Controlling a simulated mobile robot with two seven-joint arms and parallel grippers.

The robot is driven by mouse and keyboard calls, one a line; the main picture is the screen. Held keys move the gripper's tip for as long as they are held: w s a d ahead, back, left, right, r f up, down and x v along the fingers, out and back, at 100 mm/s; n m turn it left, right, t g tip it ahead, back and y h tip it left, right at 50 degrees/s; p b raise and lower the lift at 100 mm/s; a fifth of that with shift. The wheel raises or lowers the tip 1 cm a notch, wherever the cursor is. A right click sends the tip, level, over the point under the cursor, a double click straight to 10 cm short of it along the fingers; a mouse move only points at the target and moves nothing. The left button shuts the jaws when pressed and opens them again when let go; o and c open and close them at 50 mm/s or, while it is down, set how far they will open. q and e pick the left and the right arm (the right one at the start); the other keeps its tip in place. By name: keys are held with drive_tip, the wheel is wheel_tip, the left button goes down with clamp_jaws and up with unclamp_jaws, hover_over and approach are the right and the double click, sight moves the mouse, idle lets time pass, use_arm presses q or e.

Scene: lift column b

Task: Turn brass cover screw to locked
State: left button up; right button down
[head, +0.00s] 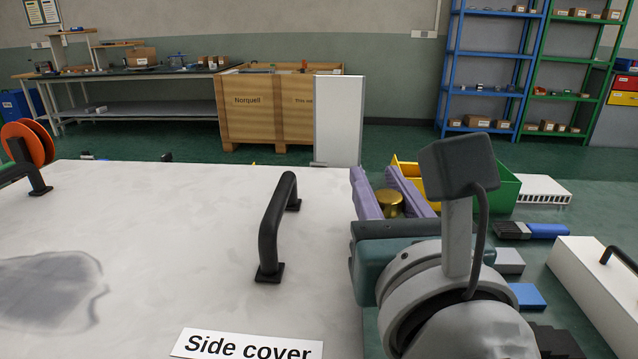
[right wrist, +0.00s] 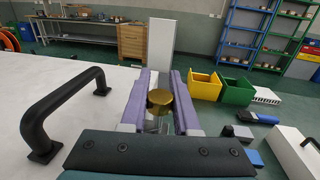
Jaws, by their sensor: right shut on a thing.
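The brass cover screw (head: 390,203) is a round, gold-coloured knob near the right edge of the white side cover. My right gripper (head: 376,175) has two purple fingers, one on each side of the screw, and is shut on it. The right wrist view shows the screw (right wrist: 160,98) between the same fingers (right wrist: 161,75). The screw's lower part is hidden by the gripper, and I see no mark that tells its locked position. My left gripper is not in view.
The white cover (head: 180,220) carries a black handle (head: 278,228) and a "Side cover" label (head: 247,346). A white upright panel (head: 338,120) stands beyond. On the right are yellow (right wrist: 204,87) and green (right wrist: 236,90) bins, a blue-handled brush (head: 532,231) and a white box (head: 600,290).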

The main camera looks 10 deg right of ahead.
sight(390, 210)
drive_tip(key=shift+d+m+h, duration=0.1)
drive_tip(key=shift+m+h, duration=0.3)
drive_tip(key=shift+h, duration=0.2)
drive_tip(key=c, duration=0.6)
unclamp_jaws()
drive_tip(key=shift+c, duration=0.2)
drive_tip(key=b+v, duration=0.1)
drive_tip(key=v, duration=0.9)
drive_tip(key=shift+r, duration=0.1)
